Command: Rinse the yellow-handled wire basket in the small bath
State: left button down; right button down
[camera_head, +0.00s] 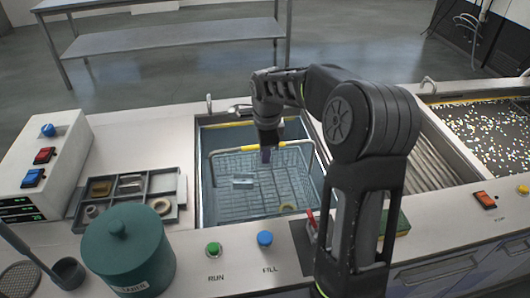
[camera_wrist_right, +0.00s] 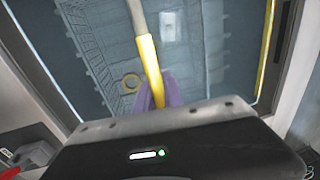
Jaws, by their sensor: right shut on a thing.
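The wire basket (camera_head: 225,200) is inside a sunken bath (camera_head: 208,133) with bluish walls. Its yellow handle (camera_head: 292,143) spans across the top. My right gripper (camera_head: 266,155) reaches down from above and is shut on that handle near its middle. In the right wrist view the handle (camera_wrist_right: 146,52) runs up from between the purple fingertips (camera_wrist_right: 160,92). A small pale block (camera_head: 242,183) and a yellow ring (camera_head: 288,207) show within the basket's outline. I cannot tell whether the basket touches the bath floor. My left gripper is out of view.
A green lidded jar (camera_head: 128,252), a parts tray (camera_head: 165,182) and a control box (camera_head: 42,160) stand left. Green (camera_head: 214,248) and blue (camera_head: 265,239) buttons line the front edge. A ribbed slope (camera_head: 425,150) and a bath with coloured specks (camera_head: 490,135) lie right.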

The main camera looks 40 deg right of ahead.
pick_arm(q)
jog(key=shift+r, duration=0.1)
pick_arm(e)
jog(key=shift+r, duration=0.15)
